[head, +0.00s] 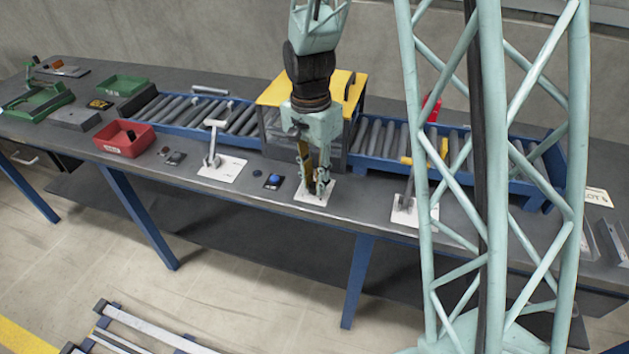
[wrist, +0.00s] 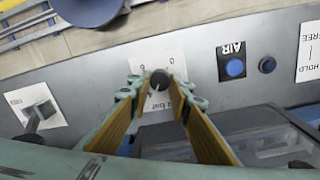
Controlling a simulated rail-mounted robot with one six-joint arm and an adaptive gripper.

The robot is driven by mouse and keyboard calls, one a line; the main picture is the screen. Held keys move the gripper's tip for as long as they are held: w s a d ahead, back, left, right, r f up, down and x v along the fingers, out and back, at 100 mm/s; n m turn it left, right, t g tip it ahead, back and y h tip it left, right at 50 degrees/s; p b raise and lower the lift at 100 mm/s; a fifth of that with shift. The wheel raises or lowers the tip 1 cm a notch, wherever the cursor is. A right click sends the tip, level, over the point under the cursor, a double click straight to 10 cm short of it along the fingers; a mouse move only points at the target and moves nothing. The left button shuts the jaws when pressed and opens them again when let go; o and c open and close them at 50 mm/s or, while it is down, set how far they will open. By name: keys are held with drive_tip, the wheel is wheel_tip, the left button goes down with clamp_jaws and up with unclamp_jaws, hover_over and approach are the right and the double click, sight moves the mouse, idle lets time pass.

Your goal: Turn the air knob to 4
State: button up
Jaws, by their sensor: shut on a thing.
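The air knob (wrist: 160,80) is a small dark round knob with a pale mark, on a white dial plate (wrist: 151,57) with small figures. My gripper (wrist: 159,90) is shut on the knob, with a fingertip on each side of it. In the head view my gripper (head: 317,188) points down at the same white plate (head: 309,198) on the bench's front strip, and hides the knob there. The figures are too small and partly covered, so I cannot tell which number the mark points to.
A blue button (wrist: 235,67) with an AIR label is beside the plate. A lever on a white plate (head: 228,171) stands to the left, another plate with a lever (head: 404,212) to the right. A yellow-topped box (head: 280,92) and roller conveyor (head: 378,137) are behind. A red bin (head: 113,146) is left.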

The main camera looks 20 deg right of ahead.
sight(314, 183)
drive_tip(key=shift+m, duration=0.8)
drive_tip(key=o, duration=0.8)
drive_tip(key=shift+o, duration=0.2)
drive_tip(key=shift+r, duration=0.15)
wheel_tip(314, 183, up, 12)
drive_tip(key=shift+w, duration=0.25)
drive_tip(key=shift+a, duration=0.1)
idle(0.3)
